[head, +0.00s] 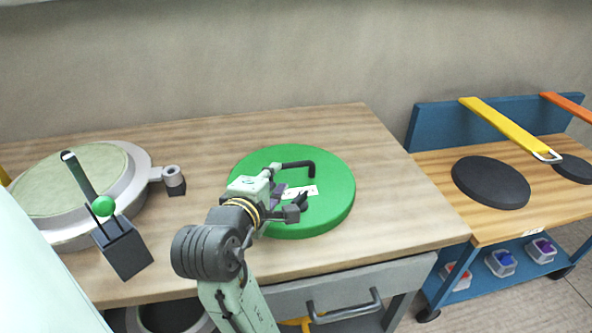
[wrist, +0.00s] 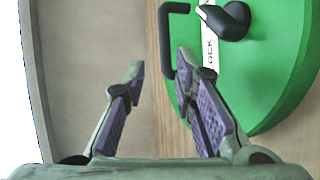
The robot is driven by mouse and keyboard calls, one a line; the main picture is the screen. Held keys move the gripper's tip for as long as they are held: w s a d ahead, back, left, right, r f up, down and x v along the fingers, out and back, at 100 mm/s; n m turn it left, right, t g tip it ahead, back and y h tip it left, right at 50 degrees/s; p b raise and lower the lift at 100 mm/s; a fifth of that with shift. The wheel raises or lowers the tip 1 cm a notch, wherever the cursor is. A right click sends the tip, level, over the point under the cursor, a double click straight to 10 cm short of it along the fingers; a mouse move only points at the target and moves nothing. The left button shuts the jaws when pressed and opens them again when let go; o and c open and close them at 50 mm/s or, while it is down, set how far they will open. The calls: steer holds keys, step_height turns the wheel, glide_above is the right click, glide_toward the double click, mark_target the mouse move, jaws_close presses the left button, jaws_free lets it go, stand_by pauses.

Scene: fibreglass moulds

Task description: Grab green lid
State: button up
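The green lid (head: 325,208) is a round, thick disc lying flat on the wooden workbench, right of the middle. It has a black bar handle (head: 300,164), a white label and a black knob (head: 301,200). In the wrist view the lid (wrist: 270,85) fills the right side, with its handle (wrist: 166,45) beyond my right finger. My gripper (head: 290,202) is above the lid's left part and covers some of it in the head view. In the wrist view my gripper (wrist: 160,75) has its fingers apart with nothing between them. I cannot tell whether a finger touches the lid.
A round mould (head: 145,165) with a pale green top stands at the left of the workbench (head: 400,235). A dark box (head: 124,250) with a green ball is in front of it. A blue cart (head: 440,125) with black discs stands right. A drawer is below.

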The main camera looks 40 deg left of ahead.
mark_target(290, 167)
steer(key=w, duration=0.1)
steer(key=w+f, duration=0.2)
steer(key=w, duration=0.1)
steer(key=shift+a+f, duration=0.1)
steer(key=shift+a, duration=0.3)
steer(key=shift+p+x, duration=0.8)
steer(key=shift+x, duration=2.35)
steer(key=shift+a, duration=0.1)
jaws_close()
